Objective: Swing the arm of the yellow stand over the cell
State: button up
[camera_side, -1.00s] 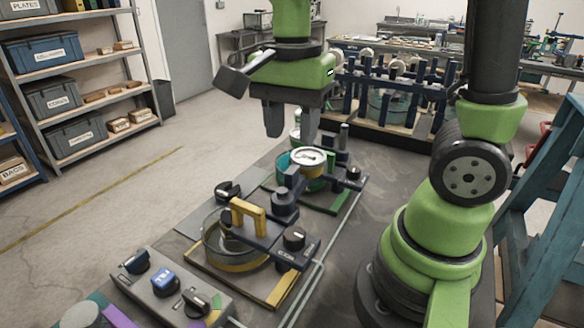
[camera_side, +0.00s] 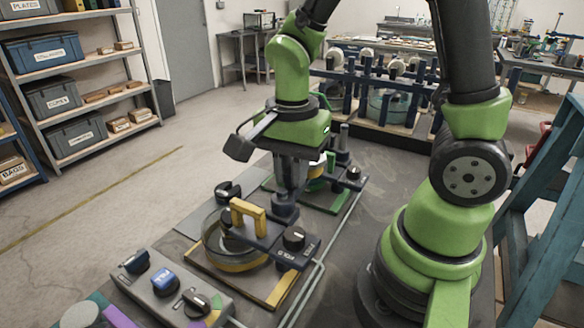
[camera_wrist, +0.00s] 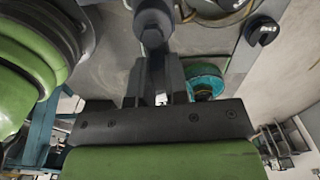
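The yellow stand (camera_side: 281,291) is a plate with yellow edging on the bench. It carries a round glass cell (camera_side: 236,262) with a yellow base band, a dark bar (camera_side: 264,240) and a yellow arch-shaped handle (camera_side: 247,213). A dark rounded knob (camera_side: 285,212) stands beside the bar; a dark knob (camera_wrist: 153,22) shows just past the fingers in the wrist view. My gripper (camera_side: 291,190) points down, its fingertips close to the knob. Its fingers look near each other with something dark between them in the wrist view (camera_wrist: 157,82). I cannot tell whether they clamp it.
A green-edged stand (camera_side: 325,200) is directly behind, partly hidden by my gripper; its teal cell (camera_wrist: 205,80) shows in the wrist view. A control box (camera_side: 170,288) with several knobs sits at the front left. A blue rack (camera_side: 380,95) stands at the back.

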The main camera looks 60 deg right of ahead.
grip_shut()
jog(key=n, duration=0.1)
jog(key=w+n, duration=0.1)
jog(key=n, duration=0.1)
jog(key=shift+a+n, duration=0.1)
jog(key=shift+n, duration=0.2)
jog(key=shift+w+a+n, duration=0.35)
jog(key=shift+a+n, duration=0.15)
jog(key=shift+n, duration=1.75)
jog(key=shift+w+a+n, duration=0.35)
jog(key=shift+a+n, duration=0.2)
jog(key=shift+n, duration=1.65)
jog(key=shift+w+a+n, duration=0.35)
jog(key=shift+a+n, duration=0.15)
jog(key=shift+n, duration=1.75)
jog(key=o, duration=0.7)
grip_release()
